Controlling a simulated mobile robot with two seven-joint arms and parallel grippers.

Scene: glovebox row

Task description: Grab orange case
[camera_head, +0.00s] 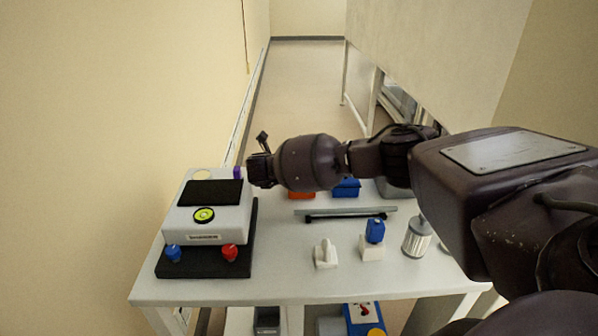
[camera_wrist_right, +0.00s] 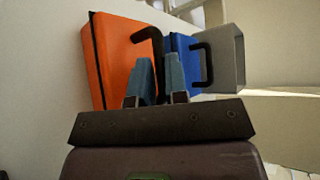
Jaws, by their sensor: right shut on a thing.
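The orange case (camera_head: 301,196) is on the far part of the white table in the head view, mostly hidden behind my right arm. In the right wrist view the orange case (camera_wrist_right: 122,55) stands large with a black handle (camera_wrist_right: 153,42) on its side. My right gripper (camera_wrist_right: 159,75) has its two blue-grey fingers on either side of that handle and is shut on it. I cannot clearly make out its fingertips in the head view. My left gripper is not in view.
A blue case (camera_head: 346,188) stands right beside the orange one. A white device (camera_head: 222,223) on a black base is at the left. A dark bar (camera_head: 345,216), a white block with a blue top (camera_head: 375,231) and a metal canister (camera_head: 417,238) lie nearer. The table's front strip (camera_head: 300,286) is clear.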

